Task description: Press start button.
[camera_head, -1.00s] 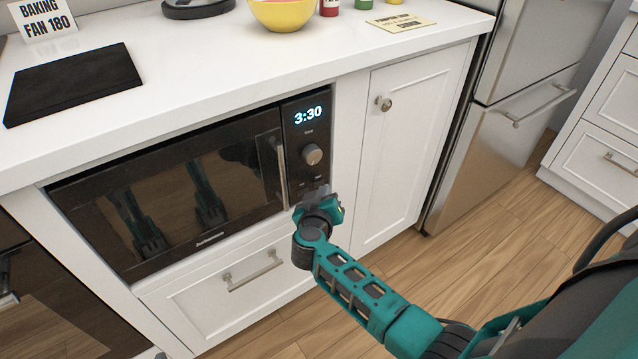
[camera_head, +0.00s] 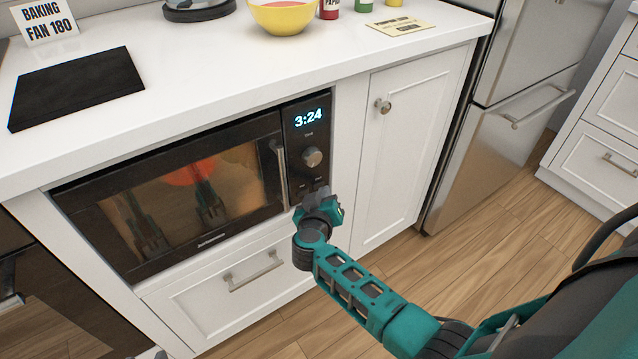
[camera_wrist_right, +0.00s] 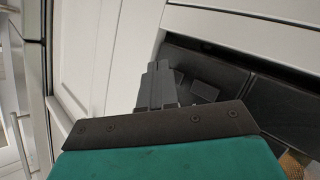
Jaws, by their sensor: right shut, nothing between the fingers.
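The microwave (camera_head: 120,213) is built into the white cabinet under the counter, its door shut. Its window glows warm orange inside. Its control panel (camera_head: 295,146) has a lit display (camera_head: 308,118) reading 3:24 and a round knob (camera_head: 312,157). The small buttons below the knob are mostly hidden behind my right gripper. My right gripper (camera_head: 318,196) is shut and empty, with its tips at the lower part of the panel. In the right wrist view the shut fingers (camera_wrist_right: 160,88) are beside the dark panel and a small raised button (camera_wrist_right: 205,91); contact cannot be told. My left gripper is not directly in view.
The white counter (camera_head: 215,75) holds a black board (camera_head: 75,88), a yellow bowl (camera_head: 284,14), small jars and a sign (camera_head: 45,20). A cabinet door (camera_head: 410,130) and a steel fridge (camera_head: 500,130) stand to the right. A drawer handle (camera_head: 255,272) juts out below the microwave.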

